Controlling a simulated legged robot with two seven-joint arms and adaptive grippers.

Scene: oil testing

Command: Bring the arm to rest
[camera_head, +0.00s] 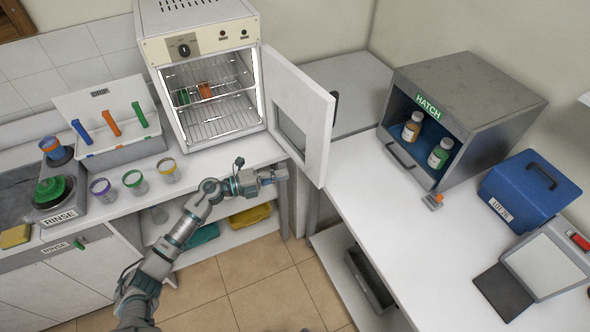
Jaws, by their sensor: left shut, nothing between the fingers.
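My left arm comes in from the bottom left and reaches up toward the oven. My left gripper (280,174) is shut and empty, in front of the counter edge and below the oven's open door. It appears apart from the oven door (304,118), though the depth between them is hard to judge. My right gripper does not show.
The oven (206,70) stands open with small coloured items on its rack. Several cups (134,180) stand near the counter edge. A hatch box (463,110) with two bottles and a blue case (528,190) are on the right table. The floor between (275,290) is clear.

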